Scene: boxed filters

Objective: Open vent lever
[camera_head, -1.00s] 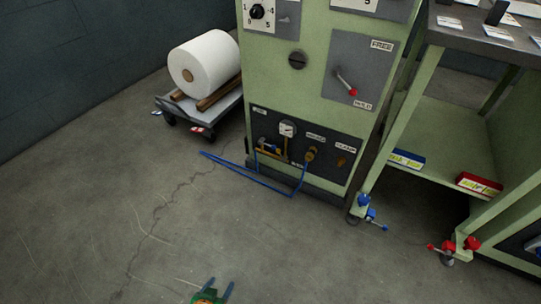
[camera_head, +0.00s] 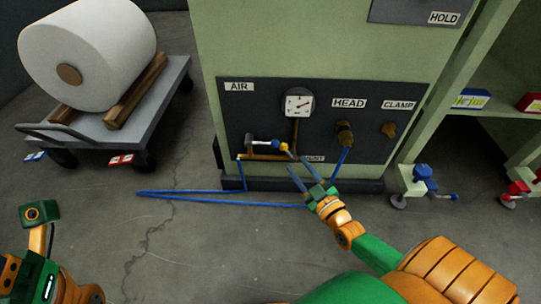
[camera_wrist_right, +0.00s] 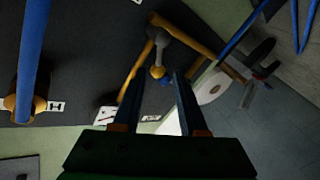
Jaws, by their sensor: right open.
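The label that reads like VENT (camera_head: 313,158) is partly covered by my right gripper in the head view. Just left of it, a small lever with a yellow ball end (camera_head: 284,146) sits by the brass pipework of the dark air panel (camera_head: 233,112). My right gripper (camera_head: 298,161) is open, its two blue fingers pointing up at this lever. In the right wrist view the yellow ball (camera_wrist_right: 157,72) appears between the open fingertips (camera_wrist_right: 158,76); contact cannot be told. A piece of my left arm shows at lower left, without its fingers.
A gauge (camera_head: 299,103) is above the lever. The HEAD fitting (camera_head: 344,133) has a blue hose (camera_head: 224,199) that loops across the floor. A CLAMP fitting (camera_head: 389,130) is to the right. A cart (camera_head: 172,92) with a white roll (camera_head: 88,50) stands at left.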

